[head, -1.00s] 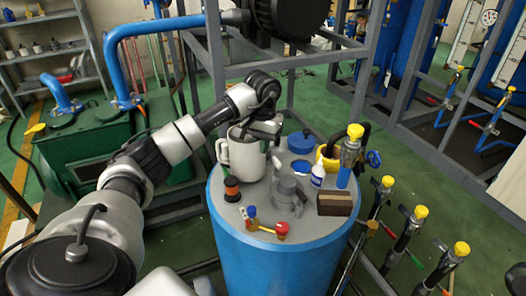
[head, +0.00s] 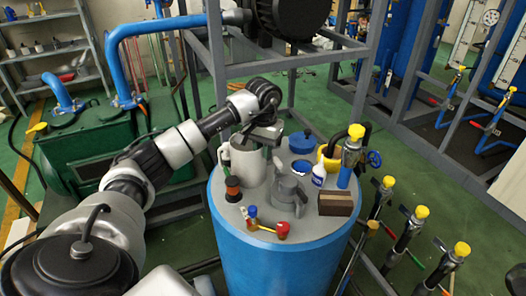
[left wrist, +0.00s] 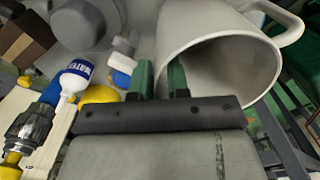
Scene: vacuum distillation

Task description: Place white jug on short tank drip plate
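The white jug (head: 246,167) stands upright at the back left of the grey drip plate (head: 258,207) on top of the short blue tank (head: 280,262). Whether its base touches the plate cannot be told. Its handle points left in the head view. My left gripper (head: 262,136) is above it at the rim. In the left wrist view, the green fingertips (left wrist: 161,80) lie on either side of the jug's wall, and the jug's open mouth (left wrist: 215,70) shows to the right. The gripper appears shut on this wall. My right gripper is not in view.
The plate also holds a black-and-orange spool (head: 232,188), a grey fitting (head: 287,195), a WATER bottle (head: 318,174), a brown box (head: 335,203), a blue lidded pot (head: 302,142) and a red-handled valve (head: 268,226). Upright valves (head: 405,230) stand right of the tank.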

